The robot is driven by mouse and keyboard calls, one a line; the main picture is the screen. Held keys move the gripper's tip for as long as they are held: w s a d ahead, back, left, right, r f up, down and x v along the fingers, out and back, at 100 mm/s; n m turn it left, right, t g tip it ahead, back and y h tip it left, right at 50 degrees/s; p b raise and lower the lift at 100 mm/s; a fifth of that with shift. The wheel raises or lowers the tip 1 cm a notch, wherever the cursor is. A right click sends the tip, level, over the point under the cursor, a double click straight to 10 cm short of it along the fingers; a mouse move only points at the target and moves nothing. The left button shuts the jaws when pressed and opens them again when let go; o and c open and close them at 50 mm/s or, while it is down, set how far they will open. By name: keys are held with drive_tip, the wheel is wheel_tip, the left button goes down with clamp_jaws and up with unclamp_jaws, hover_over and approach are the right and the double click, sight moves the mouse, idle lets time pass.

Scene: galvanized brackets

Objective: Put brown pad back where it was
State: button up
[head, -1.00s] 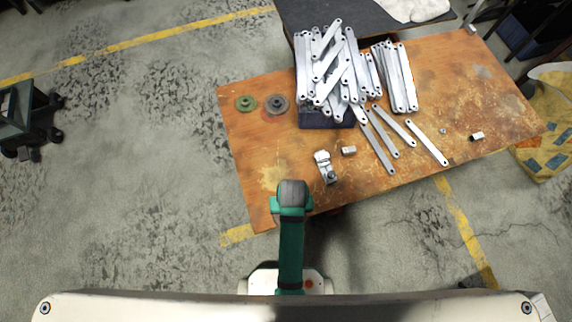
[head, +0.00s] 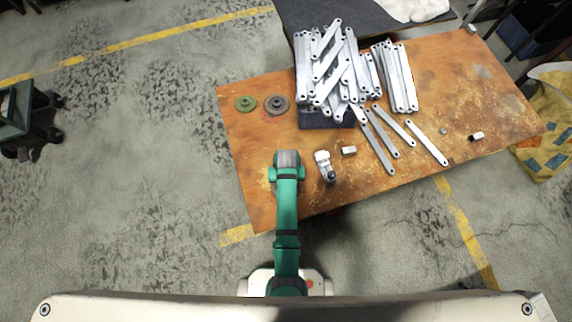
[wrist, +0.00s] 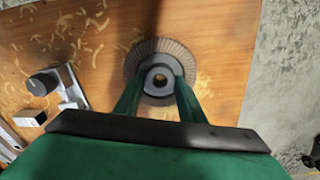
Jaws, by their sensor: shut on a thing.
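The brown pad (wrist: 135,63) is a round disc with a ridged brownish rim and a grey hub with a central hole. In the wrist view my gripper (wrist: 158,88) is shut on its hub, with one green finger on each side. In the head view the end of my arm (head: 287,160) is over the front left of the table, left of the metal clamp, and hides the pad. I cannot tell the pad's height above the wood. A green pad (head: 246,103) and a dark grey-brown pad (head: 277,104) lie at the table's far left; reddish marking shows around the latter.
A dark bin (head: 325,117) heaped with galvanized brackets (head: 335,65) stands behind. Loose brackets (head: 378,150) lie to the right. The left strip of wood is clear.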

drive_tip(key=shift+f, duration=1.15)
drive_tip(key=o, duration=1.1)
drive_tip(key=shift+f, duration=0.1)
